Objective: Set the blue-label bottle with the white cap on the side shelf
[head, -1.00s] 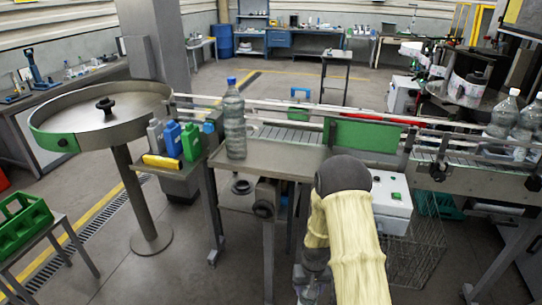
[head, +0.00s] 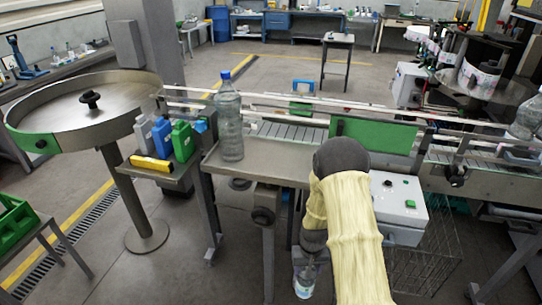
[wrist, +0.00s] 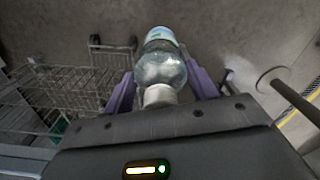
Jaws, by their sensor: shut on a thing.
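My gripper (wrist: 158,90) is shut on a clear bottle (wrist: 162,70) with a white cap (wrist: 159,96) and a blue-green label (wrist: 160,36). In the wrist view the cap points toward the gripper body and the purple fingers lie on both sides of the bottle. In the head view the held bottle (head: 304,283) hangs low, in front of the steel table, below my arm. A small side shelf (head: 181,183) is attached left of the table and carries several jugs.
A taller bottle with a blue cap (head: 229,125) stands on the steel table (head: 275,165). A yellow container (head: 151,163), a blue jug (head: 162,137) and a green jug (head: 182,142) crowd the side shelf. A wire cart (wrist: 70,90) stands at the wrist view's left.

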